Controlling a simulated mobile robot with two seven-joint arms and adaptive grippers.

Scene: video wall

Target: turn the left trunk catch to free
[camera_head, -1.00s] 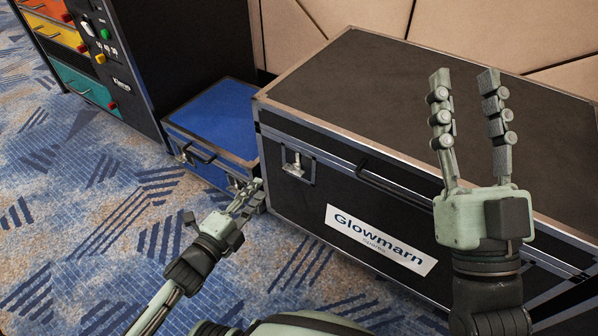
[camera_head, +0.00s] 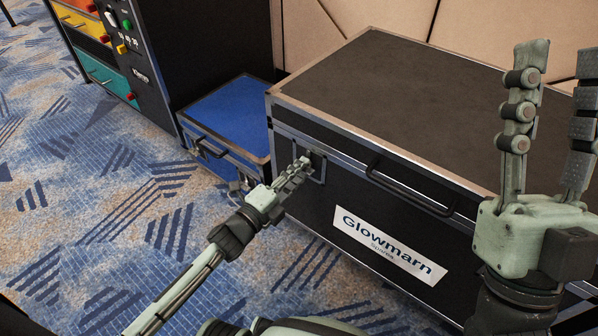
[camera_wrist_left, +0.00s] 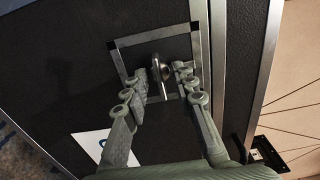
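The black trunk (camera_head: 340,215) with metal edges stands in front of me, its lid closed. Its left catch, in a square metal frame (camera_head: 321,170), is on the front face near the left corner. My left gripper (camera_head: 303,168) is at this catch and hides part of it. In the left wrist view the catch's metal turn piece (camera_wrist_left: 161,72) lies between the open fingertips (camera_wrist_left: 163,74) of my left gripper, with small gaps visible; contact is hard to tell. My right gripper (camera_head: 556,65) is raised at the right, open and empty, in front of the trunk.
A smaller blue case (camera_head: 232,110) stands left of the trunk. A dark cabinet (camera_head: 190,50) with coloured drawers is behind it. The trunk's handle (camera_head: 410,190) sticks out right of the catch. Patterned carpet (camera_head: 90,215) at the left is free.

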